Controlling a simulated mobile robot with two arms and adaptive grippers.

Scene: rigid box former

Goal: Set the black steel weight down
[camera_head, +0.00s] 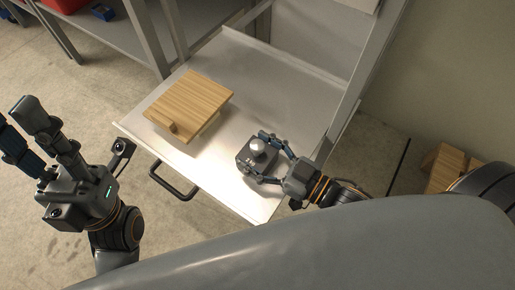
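The black steel weight (246,162) is a dark block with a shiny round knob on top, at the right front part of the pale metal drawer (222,133). My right gripper (262,157) comes in from the right with its fingers on both sides of the weight. The fingers appear closed around it. I cannot tell whether the weight touches the drawer surface. My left gripper (28,128) is at the far left, over the floor, with its fingers pointing up and spread, and it holds nothing.
A wooden board or box (190,98) with a small knob sits in the drawer left of the weight. The drawer has a black handle (172,182) at its front. A metal frame post (368,65) rises behind my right gripper. Red and blue bins stand top left.

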